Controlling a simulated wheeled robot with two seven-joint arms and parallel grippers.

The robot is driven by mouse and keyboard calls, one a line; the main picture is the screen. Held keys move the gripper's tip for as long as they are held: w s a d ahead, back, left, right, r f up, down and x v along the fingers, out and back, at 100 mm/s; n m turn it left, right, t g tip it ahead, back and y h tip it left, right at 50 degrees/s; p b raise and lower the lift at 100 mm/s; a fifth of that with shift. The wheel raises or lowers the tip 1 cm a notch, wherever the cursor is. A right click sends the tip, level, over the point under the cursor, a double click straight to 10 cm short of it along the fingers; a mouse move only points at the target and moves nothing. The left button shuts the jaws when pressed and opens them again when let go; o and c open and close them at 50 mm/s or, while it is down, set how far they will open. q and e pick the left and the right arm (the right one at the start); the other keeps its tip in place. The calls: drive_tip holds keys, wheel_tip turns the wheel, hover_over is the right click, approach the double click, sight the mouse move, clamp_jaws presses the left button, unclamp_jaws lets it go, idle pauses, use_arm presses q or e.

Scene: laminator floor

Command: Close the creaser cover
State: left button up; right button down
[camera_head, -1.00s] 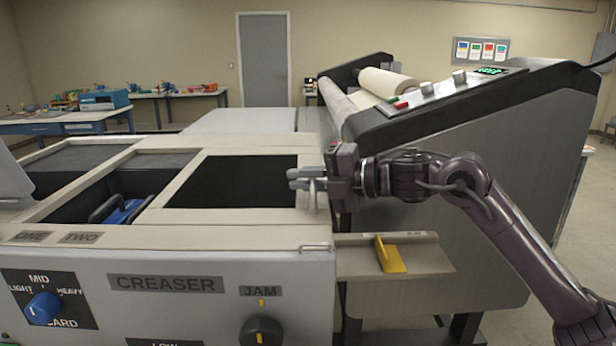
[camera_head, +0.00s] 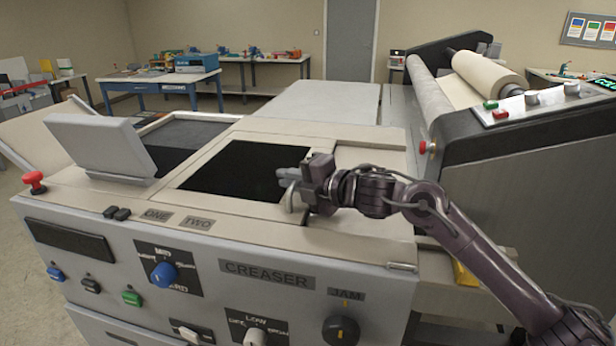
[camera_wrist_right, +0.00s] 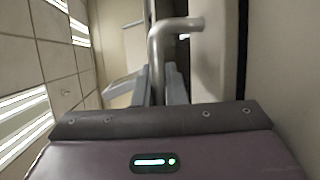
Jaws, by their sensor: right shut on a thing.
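The creaser (camera_head: 265,273) is the large pale machine in the head view. Its cover has a dark window (camera_head: 240,168) in a pale frame and lies flat on top, left of a bare beige deck (camera_head: 372,160). No open gap shows between the cover and the frame at its left. My right gripper (camera_head: 287,187) is at the cover's right edge, shut on a grey bar handle. In the right wrist view the bent metal handle (camera_wrist_right: 172,30) runs between the two fingers (camera_wrist_right: 157,85). The gripper hides part of the cover's edge. My left gripper is not in view.
A tilted grey screen (camera_head: 98,148) and a red button (camera_head: 34,180) stand at the creaser's left. A roll machine (camera_head: 530,150) rises close on the right, beside my right arm. Benches with tools (camera_head: 165,83) stand at the back.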

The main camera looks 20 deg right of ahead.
idle(0.3)
drive_tip(key=c, duration=1.9)
unclamp_jaws()
drive_tip(key=o, duration=0.4)
drive_tip(key=shift+w+a, duration=0.1)
drive_tip(key=shift+a, duration=0.1)
drive_tip(key=shift+s+d, duration=0.2)
drive_tip(key=b+v, duration=0.2)
drive_tip(key=v, duration=0.4)
drive_tip(key=shift+s+d+b, duration=0.2)
drive_tip(key=shift+s+b, duration=0.05)
drive_tip(key=shift+b, duration=0.15)
drive_tip(key=shift+s+d+r, duration=0.15)
drive_tip(key=shift+s, duration=0.15)
